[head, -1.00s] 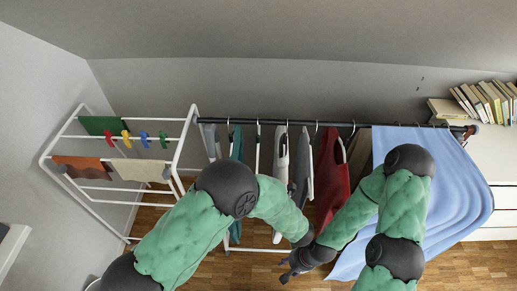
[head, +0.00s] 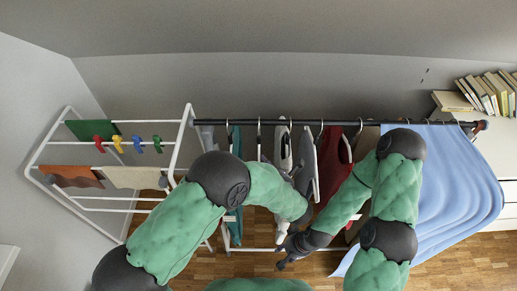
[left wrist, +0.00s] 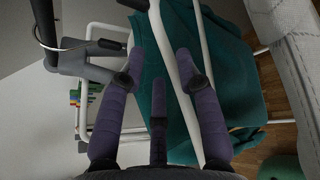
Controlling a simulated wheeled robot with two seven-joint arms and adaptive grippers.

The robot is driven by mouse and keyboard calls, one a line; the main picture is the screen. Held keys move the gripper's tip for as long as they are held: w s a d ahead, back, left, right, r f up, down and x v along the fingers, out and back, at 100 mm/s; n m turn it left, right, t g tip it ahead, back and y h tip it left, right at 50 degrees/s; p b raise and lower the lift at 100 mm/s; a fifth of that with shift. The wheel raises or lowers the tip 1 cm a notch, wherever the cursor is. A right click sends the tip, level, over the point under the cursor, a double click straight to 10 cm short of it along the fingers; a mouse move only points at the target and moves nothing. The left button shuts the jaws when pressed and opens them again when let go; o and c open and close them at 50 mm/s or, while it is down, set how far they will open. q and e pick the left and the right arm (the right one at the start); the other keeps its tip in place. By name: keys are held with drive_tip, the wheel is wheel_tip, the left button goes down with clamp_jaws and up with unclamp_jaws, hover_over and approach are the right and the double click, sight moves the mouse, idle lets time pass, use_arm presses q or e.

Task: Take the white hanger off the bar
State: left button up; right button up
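The white hanger (head: 259,140) hangs on the dark bar (head: 212,122), seen nearly edge-on, between a teal garment (head: 236,143) and other hung pieces. In the left wrist view a long white strip (left wrist: 172,62), which looks like this hanger, passes between the spread fingers of my left gripper (left wrist: 160,62). The fingers are apart and do not clearly press on it. The teal cloth (left wrist: 230,75) is close behind. In the head view my left gripper is largely hidden by its own forearm and the hung things. My right gripper (head: 284,262) is low in front of the rack; its fingers are too small to judge.
A red garment (head: 332,165) and a light blue sheet (head: 450,190) hang to the right. A white drying rack (head: 172,172) with cloths and coloured clips stands at the left. Books (head: 488,95) sit on the white drawer unit (head: 503,160). Hung pieces are closely spaced.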

sight(259, 156)
use_arm(q)
drive_tip(key=shift+x, duration=0.95)
drive_tip(key=b+x, duration=0.2)
drive_tip(key=x, duration=0.3)
drive_tip(key=shift+f+b, duration=0.1)
drive_tip(key=shift+b, duration=0.25)
drive_tip(key=shift+d, duration=0.1)
clamp_jaws()
